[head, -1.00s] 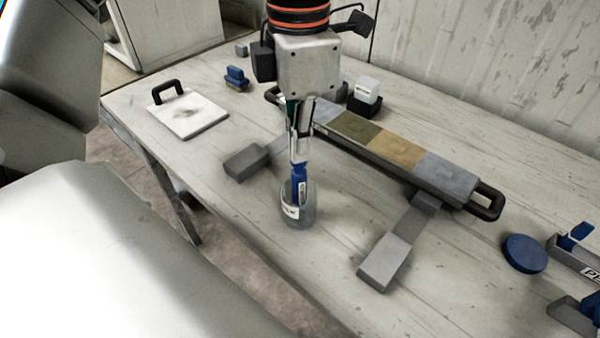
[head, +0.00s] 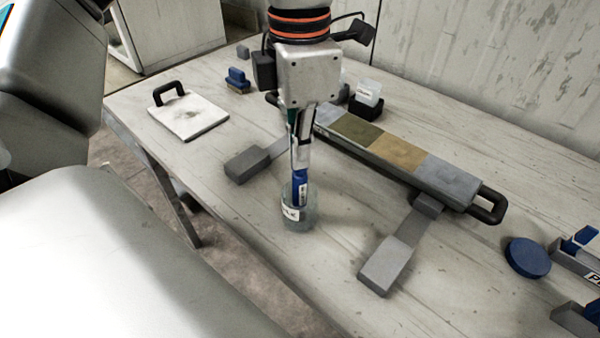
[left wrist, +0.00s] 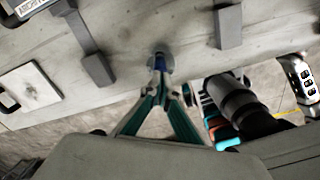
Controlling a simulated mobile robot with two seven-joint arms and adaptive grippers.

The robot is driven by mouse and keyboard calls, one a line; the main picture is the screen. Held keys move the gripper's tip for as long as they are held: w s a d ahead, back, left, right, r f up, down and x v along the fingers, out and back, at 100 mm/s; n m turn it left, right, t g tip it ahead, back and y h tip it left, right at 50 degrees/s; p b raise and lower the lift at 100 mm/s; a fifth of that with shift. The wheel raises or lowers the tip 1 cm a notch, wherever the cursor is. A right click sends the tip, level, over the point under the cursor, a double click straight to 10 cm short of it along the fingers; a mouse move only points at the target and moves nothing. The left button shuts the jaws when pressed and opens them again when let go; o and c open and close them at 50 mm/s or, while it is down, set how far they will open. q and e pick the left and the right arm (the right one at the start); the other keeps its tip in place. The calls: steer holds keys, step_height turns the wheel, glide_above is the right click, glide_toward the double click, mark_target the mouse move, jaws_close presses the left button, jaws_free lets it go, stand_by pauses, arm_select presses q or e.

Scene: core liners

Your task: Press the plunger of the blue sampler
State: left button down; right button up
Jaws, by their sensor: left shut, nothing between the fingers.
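The blue sampler (head: 299,188) stands upright in a clear, labelled jar (head: 303,217) on the table, left of the core tray. My left gripper (head: 300,168) points straight down over it. Its fingers are shut with nothing between them, and the tips are at the sampler's top, seemingly touching it. The fingers hide the plunger. In the left wrist view the shut fingertips (left wrist: 159,88) are in front of the sampler (left wrist: 160,62), which shows as a small blue patch. My right gripper does not show.
The core tray (head: 400,158) with coloured sections and black handles lies behind on grey supports (head: 387,265). A white plate (head: 188,118) with a handle lies left. A blue disc (head: 527,257) and blue-grey holders are at right. Bare table surrounds the jar.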

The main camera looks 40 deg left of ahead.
arm_select(q)
steer(key=shift+f, duration=0.45)
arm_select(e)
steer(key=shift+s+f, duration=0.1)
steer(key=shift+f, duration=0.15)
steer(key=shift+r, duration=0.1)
arm_select(q)
steer(key=shift+r+p, duration=0.9)
steer(key=shift+r, duration=0.7)
steer(key=shift+r+p, duration=1.4)
steer(key=shift+r, duration=0.65)
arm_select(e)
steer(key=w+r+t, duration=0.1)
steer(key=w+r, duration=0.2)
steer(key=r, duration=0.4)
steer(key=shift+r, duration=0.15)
